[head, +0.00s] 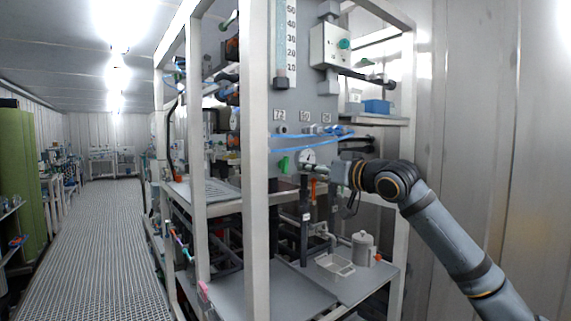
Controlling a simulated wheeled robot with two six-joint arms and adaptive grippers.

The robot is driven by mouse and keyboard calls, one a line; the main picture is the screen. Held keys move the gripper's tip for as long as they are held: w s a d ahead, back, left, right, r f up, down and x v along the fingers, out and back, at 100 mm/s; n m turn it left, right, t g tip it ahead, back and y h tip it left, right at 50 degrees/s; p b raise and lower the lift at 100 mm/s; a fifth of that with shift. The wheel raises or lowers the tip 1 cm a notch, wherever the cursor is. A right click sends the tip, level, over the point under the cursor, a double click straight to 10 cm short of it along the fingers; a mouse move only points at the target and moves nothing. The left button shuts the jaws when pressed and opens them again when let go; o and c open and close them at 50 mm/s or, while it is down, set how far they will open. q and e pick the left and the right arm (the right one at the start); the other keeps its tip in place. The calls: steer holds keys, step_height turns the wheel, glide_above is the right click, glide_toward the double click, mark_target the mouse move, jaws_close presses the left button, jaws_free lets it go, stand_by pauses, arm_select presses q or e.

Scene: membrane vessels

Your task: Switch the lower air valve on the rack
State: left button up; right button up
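The rack (258,230) has a white frame and a grey panel. A small green valve handle (284,165) sits low on the panel, left of a round white gauge (308,156). An orange-red handle (313,188) hangs just below the gauge. I cannot tell for certain which of these is the lower air valve. My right gripper (318,170) reaches in from the right, its tip at the gauge and close to both handles. Its fingers are too small to show whether they are open or touching anything. My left gripper is not in view.
Blue hoses (310,141) cross the panel above the gripper. A white box with a green knob (344,44) is mounted higher up. A white tray (334,266) and a lidded grey pot (362,247) stand on the lower shelf. The grated aisle (100,250) at left is clear.

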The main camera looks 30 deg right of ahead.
mark_target(287, 164)
steer(key=w+p, duration=0.3)
steer(key=w, duration=0.2)
steer(key=w+p, duration=0.2)
steer(key=w, duration=0.1)
steer(key=shift+w+a+r+p, duration=0.2)
steer(key=shift+a+r+p, duration=0.05)
steer(key=shift+a+p, duration=0.15)
steer(key=shift+w+a+f, duration=0.1)
steer(key=shift+w+f, duration=0.1)
steer(key=shift+w, duration=0.25)
steer(key=shift+s, duration=0.1)
jaws_close()
